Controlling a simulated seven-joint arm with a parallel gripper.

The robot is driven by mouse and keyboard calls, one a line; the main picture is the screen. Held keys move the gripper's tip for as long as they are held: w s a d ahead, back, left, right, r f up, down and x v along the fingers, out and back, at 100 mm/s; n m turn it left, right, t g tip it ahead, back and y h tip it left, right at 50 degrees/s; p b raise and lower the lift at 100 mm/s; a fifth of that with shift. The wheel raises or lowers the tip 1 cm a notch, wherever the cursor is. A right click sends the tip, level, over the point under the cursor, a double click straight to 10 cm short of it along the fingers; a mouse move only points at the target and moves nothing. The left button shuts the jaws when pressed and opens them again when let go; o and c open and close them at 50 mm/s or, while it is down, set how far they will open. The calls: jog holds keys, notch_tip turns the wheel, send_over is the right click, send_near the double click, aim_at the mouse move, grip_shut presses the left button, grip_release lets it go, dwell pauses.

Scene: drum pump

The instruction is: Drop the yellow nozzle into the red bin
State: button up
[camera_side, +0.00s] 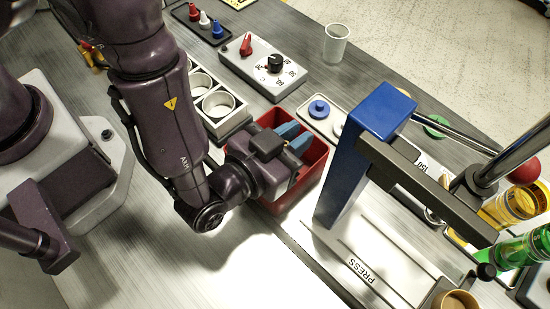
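The red bin (318,163) sits near the middle of the table, to the left of the blue post. My gripper (297,139) is over the bin, and its blue fingers reach across the bin's opening. The two fingers lie close together, and the view does not show clearly whether there is a gap or anything between them. I cannot make out the yellow nozzle. The gripper body hides much of the bin's inside. A small rack (180,12) at the top left holds red, white and blue nozzles.
A blue post (345,165) with a dark lever stands close to the bin's right. A control box (290,82) with a knob and red switch, a tray with round wells (240,117) and a clear cup (335,44) lie behind. Yellow (515,207) and green (525,250) bottles stand right.

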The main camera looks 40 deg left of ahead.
jog(key=o, duration=0.5)
jog(key=shift+c, duration=0.2)
jog(key=shift+s, duration=0.1)
jog(key=s+r, duration=0.2)
jog(key=s, duration=1)
jog(key=shift+s+r, duration=0.3)
